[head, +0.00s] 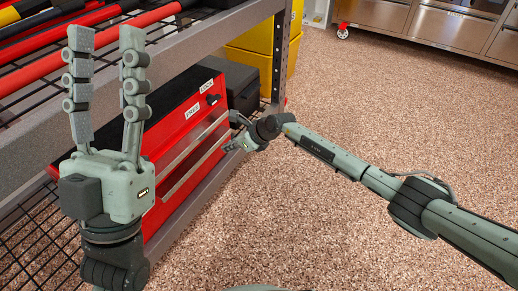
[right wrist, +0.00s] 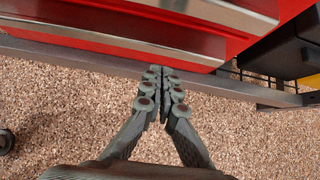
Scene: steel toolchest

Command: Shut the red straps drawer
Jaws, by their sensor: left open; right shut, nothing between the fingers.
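A red tool chest (head: 160,130) with a dark top stands on the rack's lower shelf. Its front has silver handle strips (head: 195,158); two strips also show in the right wrist view (right wrist: 120,45). No label reading straps is legible, and I cannot tell how far any drawer stands out. My right gripper (head: 236,132) is at the chest's front, near its far end; in the right wrist view its fingers (right wrist: 160,72) are shut and empty, tips just below the lower strip. Contact cannot be told. My left gripper (head: 106,45) is open and empty, fingers up, partly hiding the chest's near end.
The grey rack beam (head: 190,60) and wire shelf with red and black bars lie above the chest. A dark case (head: 236,82) and yellow bins (head: 250,60) stand beyond it. The speckled floor (head: 330,220) is open; steel cabinets (head: 450,25) stand far back.

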